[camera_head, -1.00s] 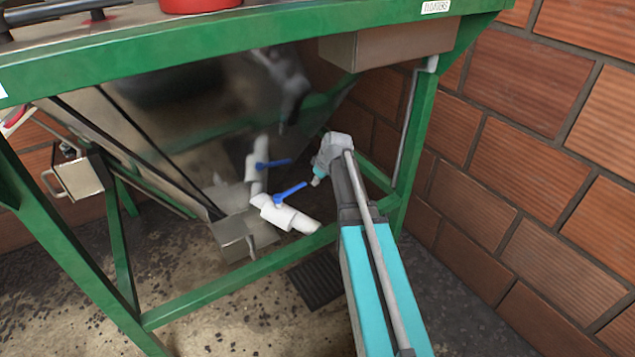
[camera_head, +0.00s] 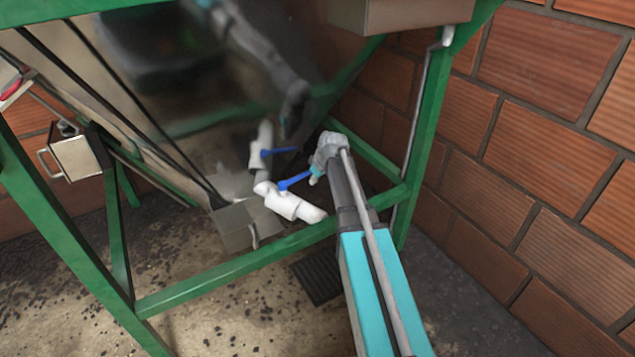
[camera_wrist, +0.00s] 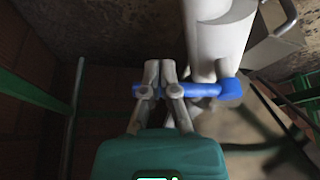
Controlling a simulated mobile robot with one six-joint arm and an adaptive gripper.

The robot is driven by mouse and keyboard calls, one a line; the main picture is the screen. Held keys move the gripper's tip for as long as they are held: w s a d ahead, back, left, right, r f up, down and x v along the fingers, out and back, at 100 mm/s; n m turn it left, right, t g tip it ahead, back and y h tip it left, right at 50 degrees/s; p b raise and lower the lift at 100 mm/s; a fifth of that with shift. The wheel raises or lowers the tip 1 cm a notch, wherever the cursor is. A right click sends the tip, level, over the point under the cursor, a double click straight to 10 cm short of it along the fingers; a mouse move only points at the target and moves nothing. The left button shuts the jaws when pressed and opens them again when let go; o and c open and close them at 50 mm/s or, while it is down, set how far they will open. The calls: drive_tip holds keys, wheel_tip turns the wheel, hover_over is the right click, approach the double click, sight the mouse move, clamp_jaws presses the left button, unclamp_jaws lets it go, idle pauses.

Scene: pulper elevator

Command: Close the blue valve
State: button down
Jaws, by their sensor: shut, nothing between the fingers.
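The blue valve handle (camera_head: 294,180) sits on a white pipe fitting (camera_head: 290,203) under the metal hopper. My gripper (camera_head: 315,178) is beside the free end of the handle. In the wrist view the blue handle (camera_wrist: 205,90) runs across the picture, behind the fingers of my gripper (camera_wrist: 160,68), and sticks out on both sides of them. The fingers are shut with nothing held between them. I cannot tell whether they touch the handle. The white pipe (camera_wrist: 215,40) stands to the right of the fingers.
The shiny hopper wall (camera_head: 210,110) mirrors the valve and arm. A green frame bar (camera_head: 235,268) crosses in front of the valve, below my arm. A green post (camera_head: 418,150) and brick wall (camera_head: 510,210) stand at right. A metal box (camera_head: 235,222) sits left of the pipe.

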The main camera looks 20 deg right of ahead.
sight(297, 178)
drive_tip(key=shift+w+a+r, duration=0.1)
drive_tip(key=shift+w+a, duration=0.3)
drive_tip(key=shift+w, duration=0.35)
drive_tip(key=shift+w+a+r, duration=0.1)
drive_tip(key=shift+w+a, duration=0.25)
drive_tip(key=shift+w, duration=0.4)
drive_tip(key=shift+a, duration=0.1)
